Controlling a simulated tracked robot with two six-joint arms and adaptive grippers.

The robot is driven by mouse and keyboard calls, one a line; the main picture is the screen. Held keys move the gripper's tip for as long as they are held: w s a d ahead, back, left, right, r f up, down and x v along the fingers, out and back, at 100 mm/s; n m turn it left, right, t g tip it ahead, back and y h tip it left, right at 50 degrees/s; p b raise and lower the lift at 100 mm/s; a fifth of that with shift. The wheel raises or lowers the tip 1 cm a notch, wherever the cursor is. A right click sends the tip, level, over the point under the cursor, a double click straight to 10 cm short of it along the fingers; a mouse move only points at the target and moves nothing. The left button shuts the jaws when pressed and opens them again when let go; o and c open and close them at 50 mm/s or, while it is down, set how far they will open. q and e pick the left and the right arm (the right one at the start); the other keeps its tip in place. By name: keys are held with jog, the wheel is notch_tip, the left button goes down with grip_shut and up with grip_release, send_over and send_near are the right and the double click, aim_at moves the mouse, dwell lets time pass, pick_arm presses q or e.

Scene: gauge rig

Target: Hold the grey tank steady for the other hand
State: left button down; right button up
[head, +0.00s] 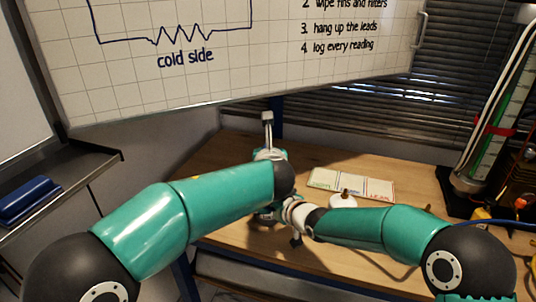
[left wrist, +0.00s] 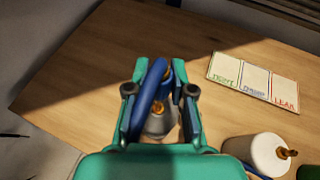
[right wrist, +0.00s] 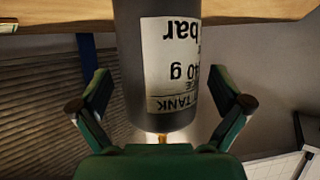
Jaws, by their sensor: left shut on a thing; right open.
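The grey tank (right wrist: 160,75) fills the middle of the right wrist view, with a white label that reads upside down there and a brass fitting at the lower end of the picture. In the left wrist view, the tank's grey body (left wrist: 160,122) and brass fitting show between the fingers of my left gripper (left wrist: 159,92), which is shut on it. A blue curved bar (left wrist: 151,90) also lies between those fingers; how it joins the tank is unclear. My right gripper (right wrist: 165,100) is open, its fingers either side of the tank and apart from it. My arms mostly hide the tank in the head view.
A white round vessel with a brass valve (left wrist: 262,154) stands on the wooden bench (head: 225,150). A three-panel card (head: 350,185) lies behind it. A tall green-scaled column (head: 490,150) stands at the right. A whiteboard (head: 230,75) hangs above. The bench's left part is clear.

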jog(key=v, duration=1.2)
pick_arm(q)
jog(key=shift+r, duration=0.1)
jog(key=shift+r+p, duration=2.75)
jog(key=shift+p, duration=0.05)
pick_arm(e)
notch_tip(320, 180, up, 7)
